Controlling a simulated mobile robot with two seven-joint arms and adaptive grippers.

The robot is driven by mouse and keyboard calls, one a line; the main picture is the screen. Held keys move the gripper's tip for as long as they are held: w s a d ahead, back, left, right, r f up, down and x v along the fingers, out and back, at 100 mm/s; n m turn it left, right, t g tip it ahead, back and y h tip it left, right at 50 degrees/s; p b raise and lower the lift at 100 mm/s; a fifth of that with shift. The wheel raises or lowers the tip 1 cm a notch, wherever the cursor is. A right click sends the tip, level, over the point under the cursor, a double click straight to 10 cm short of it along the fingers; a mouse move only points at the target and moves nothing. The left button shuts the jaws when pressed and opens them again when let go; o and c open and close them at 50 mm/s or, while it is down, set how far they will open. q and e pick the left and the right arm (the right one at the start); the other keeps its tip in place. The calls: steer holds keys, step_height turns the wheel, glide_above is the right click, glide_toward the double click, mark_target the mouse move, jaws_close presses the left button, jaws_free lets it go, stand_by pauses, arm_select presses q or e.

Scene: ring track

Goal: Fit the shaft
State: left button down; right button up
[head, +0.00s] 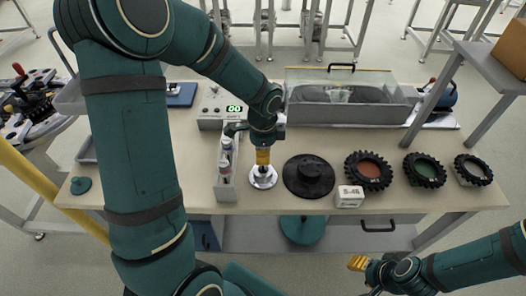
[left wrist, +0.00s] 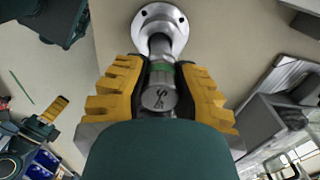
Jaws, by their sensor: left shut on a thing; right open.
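My left gripper (head: 263,158) is shut on a metal shaft (left wrist: 161,82) above the middle of the workbench. The shaft has a green band and a mark on its end face, and the yellow fingers (left wrist: 160,95) sit on both sides of it. A round silver flange (head: 263,178) with bolt holes lies on the bench directly under the gripper. In the left wrist view the shaft lines up with the collar of the flange (left wrist: 160,18); I cannot tell how deep it sits in it. My right gripper (head: 358,264) is open and empty, low in front of the bench.
A narrow grey bin (head: 227,188) with bottles stands left of the flange, and a black disc (head: 308,178) lies right of it. Further right are a small white box (head: 349,196) and several knobbly black tyres (head: 424,170). A display unit (head: 212,108) and a lidded case (head: 350,112) stand behind.

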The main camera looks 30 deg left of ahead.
arm_select(q)
steer(key=shift+f+b, duration=0.75)
steer(key=shift+f, duration=0.25)
steer(key=c, duration=0.8)
jaws_free()
step_height(320, 180, up, 12)
steer(key=shift+r, duration=0.1)
